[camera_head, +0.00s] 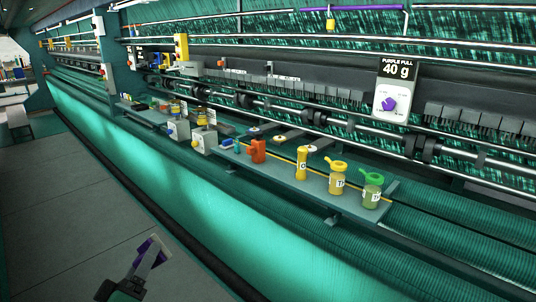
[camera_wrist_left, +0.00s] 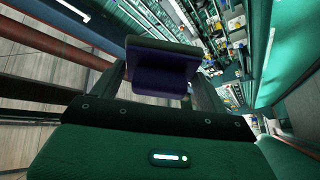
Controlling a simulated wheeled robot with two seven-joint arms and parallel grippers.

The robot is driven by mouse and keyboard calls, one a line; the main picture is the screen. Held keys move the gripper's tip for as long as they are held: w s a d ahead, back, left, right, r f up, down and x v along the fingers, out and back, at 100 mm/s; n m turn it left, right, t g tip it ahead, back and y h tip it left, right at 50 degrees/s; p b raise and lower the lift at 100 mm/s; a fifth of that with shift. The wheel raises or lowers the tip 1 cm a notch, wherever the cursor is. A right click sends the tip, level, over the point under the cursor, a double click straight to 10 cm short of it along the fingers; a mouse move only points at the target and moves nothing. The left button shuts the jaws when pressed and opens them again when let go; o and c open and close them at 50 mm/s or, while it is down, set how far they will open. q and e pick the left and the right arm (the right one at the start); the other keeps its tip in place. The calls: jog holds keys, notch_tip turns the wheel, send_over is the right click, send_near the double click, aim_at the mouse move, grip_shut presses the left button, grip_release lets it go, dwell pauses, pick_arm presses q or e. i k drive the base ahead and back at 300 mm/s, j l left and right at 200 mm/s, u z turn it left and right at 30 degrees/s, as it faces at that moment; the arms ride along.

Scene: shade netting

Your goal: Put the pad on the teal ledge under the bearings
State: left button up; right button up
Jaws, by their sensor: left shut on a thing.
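My left gripper (camera_head: 150,262) is at the lower left of the head view, low over the grey floor and well apart from the machine. It is shut on a dark purple pad (camera_wrist_left: 160,72), which sits between the fingers in the left wrist view. In the head view the pad (camera_head: 152,247) shows as a small purple patch, partly hidden by the gripper. The dark bearings (camera_head: 420,147) sit along a steel shaft on the machine. A grey-teal ledge (camera_head: 318,181) runs below them. My right gripper is not in view.
Grey boxes (camera_head: 204,139) stand further left. A "PURPLE PULL 40 g" sign (camera_head: 398,71) hangs above. The floor (camera_head: 60,220) at left is clear.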

aim_at(274, 172)
jog(key=i+j+z, duration=0.1)
jog(key=z, duration=0.75)
jog(key=i+j+z, duration=0.15)
jog(key=j+z, duration=0.2)
jog(key=j, duration=0.65)
jog(key=j+z, duration=0.3)
jog(key=j, duration=0.75)
